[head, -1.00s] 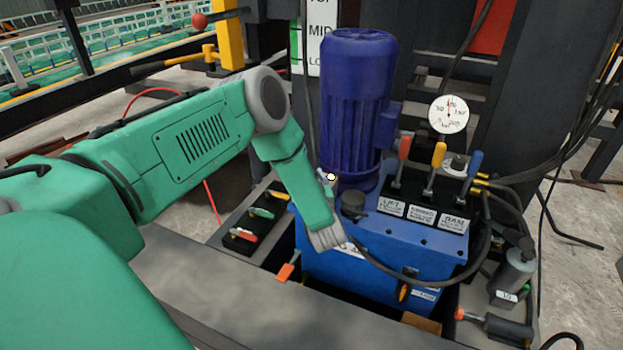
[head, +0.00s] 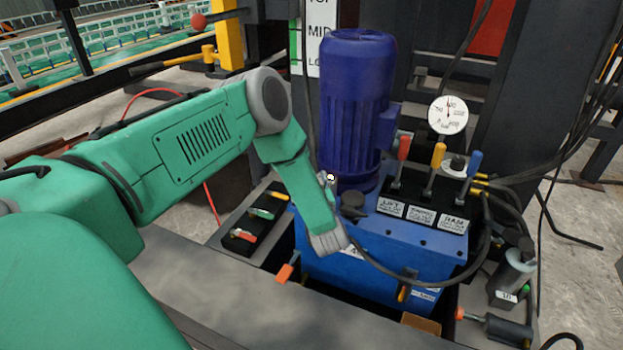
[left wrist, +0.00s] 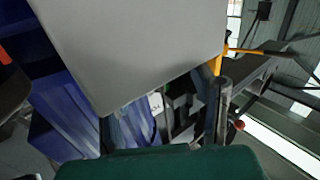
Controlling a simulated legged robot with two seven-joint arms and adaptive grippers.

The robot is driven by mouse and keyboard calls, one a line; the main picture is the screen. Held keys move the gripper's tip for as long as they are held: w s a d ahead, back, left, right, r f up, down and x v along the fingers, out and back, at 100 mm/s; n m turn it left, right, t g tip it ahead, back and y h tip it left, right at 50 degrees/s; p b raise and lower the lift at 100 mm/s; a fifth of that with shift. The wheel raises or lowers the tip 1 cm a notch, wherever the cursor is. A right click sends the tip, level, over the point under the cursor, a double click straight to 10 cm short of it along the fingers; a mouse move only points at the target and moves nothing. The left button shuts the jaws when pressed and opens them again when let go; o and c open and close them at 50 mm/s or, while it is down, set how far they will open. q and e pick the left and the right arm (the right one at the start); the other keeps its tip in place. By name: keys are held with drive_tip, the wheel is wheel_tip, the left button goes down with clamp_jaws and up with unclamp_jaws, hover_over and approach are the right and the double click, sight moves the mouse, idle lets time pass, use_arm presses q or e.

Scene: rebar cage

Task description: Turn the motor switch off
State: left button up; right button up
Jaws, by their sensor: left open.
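The blue motor (head: 357,100) stands upright on the blue power unit (head: 385,255) in the head view. No motor switch can be made out for certain; my left forearm covers the area left of the motor's base. A small pale-tipped part (head: 330,177) shows between forearm and motor; I cannot tell whether it is a fingertip or a knob. A large grey panel fills the upper middle there. Contact cannot be judged. My right gripper is not in view.
Red, yellow and blue levers (head: 438,160) stand right of the motor, below a round gauge (head: 447,115). A black strip with coloured handles (head: 258,218) lies left of the unit. A hose (head: 440,284) loops across its front. A dark beam (head: 270,310) runs along the front.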

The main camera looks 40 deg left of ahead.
use_arm(q)
drive_tip(key=v, duration=1)
drive_tip(key=shift+s+d, duration=0.25)
drive_tip(key=shift+d, duration=0.1)
drive_tip(key=shift+f, duration=0.1)
